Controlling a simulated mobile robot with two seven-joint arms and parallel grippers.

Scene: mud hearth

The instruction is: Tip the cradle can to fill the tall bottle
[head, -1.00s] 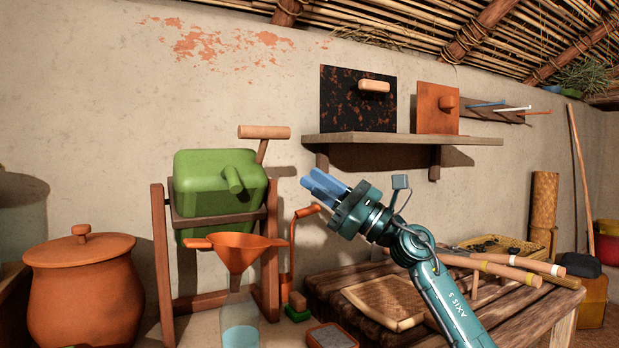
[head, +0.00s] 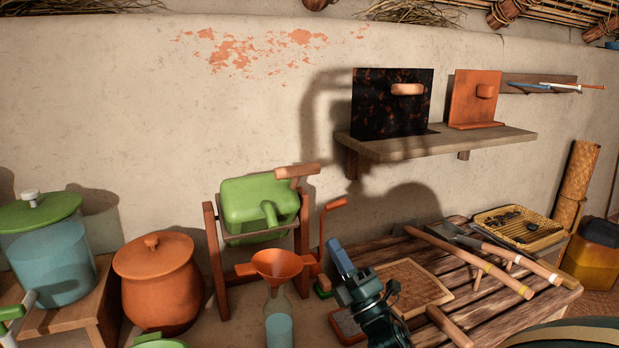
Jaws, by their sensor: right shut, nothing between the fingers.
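The green cradle can (head: 243,203) sits in a wooden cradle frame (head: 213,262), its stubby spout facing me above the funnel. A wooden crossbar handle (head: 297,171) stands at its upper right. The orange funnel (head: 277,263) sits at the mouth of the clear tall bottle (head: 279,325), which holds bluish liquid; its base is cut off by the picture's edge. I see no stream from the spout. My right gripper (head: 339,255) is shut and empty, pointing up, to the right of the funnel and apart from can and handle. My left gripper is not in view.
A lidded clay pot (head: 158,280) and a green-lidded water container (head: 50,255) stand left. An orange crank-like handle (head: 322,235) rises between frame and gripper. A slatted table (head: 500,315) with a woven mat (head: 412,285) and long-handled tools is right. A shelf (head: 440,145) hangs above.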

